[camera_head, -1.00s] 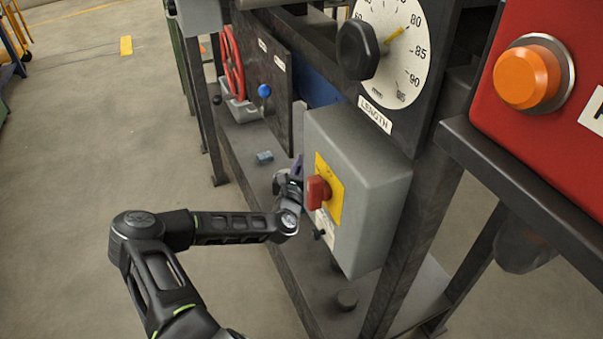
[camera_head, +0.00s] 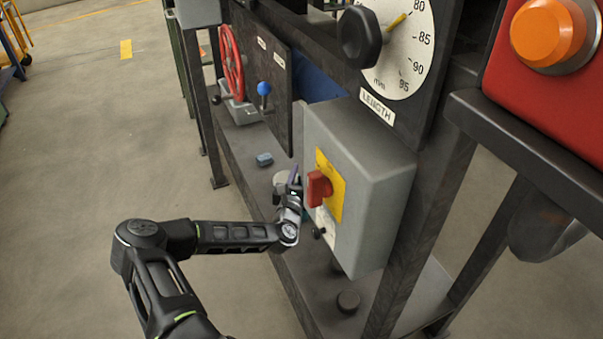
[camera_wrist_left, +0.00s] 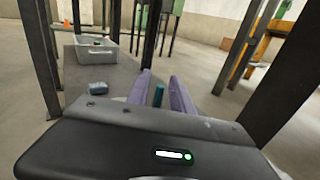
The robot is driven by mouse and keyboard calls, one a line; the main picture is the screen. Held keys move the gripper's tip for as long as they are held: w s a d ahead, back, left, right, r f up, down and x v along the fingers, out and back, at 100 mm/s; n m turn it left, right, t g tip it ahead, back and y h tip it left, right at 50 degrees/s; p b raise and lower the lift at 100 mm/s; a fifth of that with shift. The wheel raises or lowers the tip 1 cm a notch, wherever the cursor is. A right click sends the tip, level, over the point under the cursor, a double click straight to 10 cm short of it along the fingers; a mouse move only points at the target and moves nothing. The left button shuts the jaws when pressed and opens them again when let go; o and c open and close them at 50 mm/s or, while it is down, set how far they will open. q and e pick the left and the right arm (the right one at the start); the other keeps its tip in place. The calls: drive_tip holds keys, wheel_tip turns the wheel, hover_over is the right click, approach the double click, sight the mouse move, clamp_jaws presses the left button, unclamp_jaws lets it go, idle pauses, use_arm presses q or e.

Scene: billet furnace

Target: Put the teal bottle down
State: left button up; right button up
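The teal bottle (camera_wrist_left: 158,96) shows as a small upright piece between the two purple fingers of my left gripper (camera_wrist_left: 161,82) in the left wrist view. The fingers stand apart, with a visible gap beside the bottle, so the gripper looks open around it. The bottle's lower part is hidden behind the gripper body. In the head view my left gripper (camera_head: 296,182) is low over the bench (camera_head: 240,150), close to the left face of the grey switch box. The bottle is mostly hidden there. My right gripper is not in view.
The grey box (camera_head: 365,190) with a red knob (camera_head: 318,188) stands right beside the gripper. A small blue block (camera_head: 264,159) lies on the bench. A grey bin (camera_wrist_left: 110,50) stands farther along it. A dark round knob (camera_head: 348,301) is on the bench nearer me.

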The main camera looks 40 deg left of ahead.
use_arm(q)
drive_tip(key=shift+r, duration=0.1)
drive_tip(key=shift+s+d, duration=0.1)
drive_tip(key=shift+s, duration=0.05)
drive_tip(key=p+v, duration=0.3)
drive_tip(key=v, duration=0.8)
drive_tip(key=shift+s+d+p, duration=0.1)
drive_tip(key=shift+s+p, duration=0.2)
idle(0.5)
